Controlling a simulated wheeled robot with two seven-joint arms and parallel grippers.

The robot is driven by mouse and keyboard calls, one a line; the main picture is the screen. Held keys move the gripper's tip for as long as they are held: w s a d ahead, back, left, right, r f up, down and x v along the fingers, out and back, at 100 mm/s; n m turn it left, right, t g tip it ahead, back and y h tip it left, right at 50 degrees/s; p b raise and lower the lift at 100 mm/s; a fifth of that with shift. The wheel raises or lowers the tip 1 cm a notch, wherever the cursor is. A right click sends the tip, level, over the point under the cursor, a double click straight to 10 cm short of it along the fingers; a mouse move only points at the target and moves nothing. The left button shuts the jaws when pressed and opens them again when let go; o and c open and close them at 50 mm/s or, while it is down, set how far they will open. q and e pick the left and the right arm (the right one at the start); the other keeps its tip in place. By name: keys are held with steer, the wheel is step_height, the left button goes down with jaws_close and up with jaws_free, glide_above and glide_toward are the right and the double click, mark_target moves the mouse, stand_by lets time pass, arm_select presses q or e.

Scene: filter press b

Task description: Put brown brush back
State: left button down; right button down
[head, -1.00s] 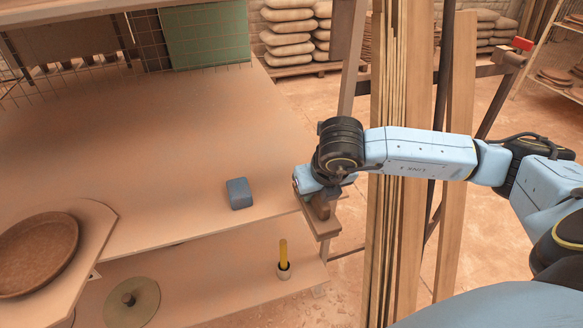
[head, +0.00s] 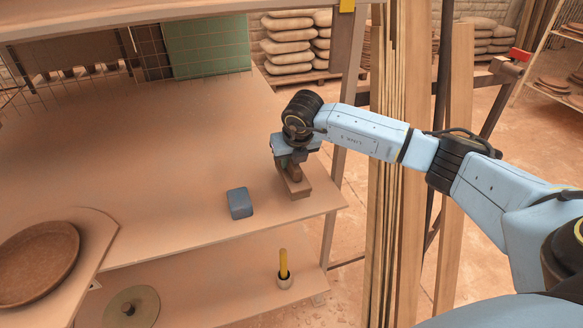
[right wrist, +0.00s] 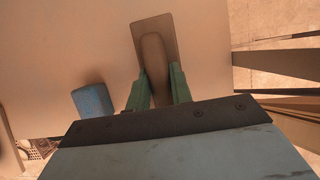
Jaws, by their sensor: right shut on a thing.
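My right gripper (head: 289,158) is shut on the brown brush (head: 297,188), over the right end of the bench top (head: 180,165). The brush has a flat rectangular base and a rounded handle. In the right wrist view the green fingertips (right wrist: 158,90) sit on either side of the handle, and the base of the brush (right wrist: 153,27) points away from the gripper. I cannot tell whether its underside touches the bench top. My left gripper is not in view.
A blue-grey block (head: 239,203) lies left of the brush; it also shows in the right wrist view (right wrist: 93,101). A round brown dish (head: 35,262) is at the left. A yellow-handled tool (head: 284,263) stands in a cup on the lower shelf. A post (head: 343,150) rises right of the brush.

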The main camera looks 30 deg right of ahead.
step_height(320, 180, down, 3)
steer(key=shift+r, duration=0.1)
steer(key=c, duration=1.3)
jaws_free()
steer(key=shift+o, duration=0.2)
steer(key=shift+r, duration=0.1)
steer(key=v, duration=0.7)
steer(key=shift+s+r, duration=0.15)
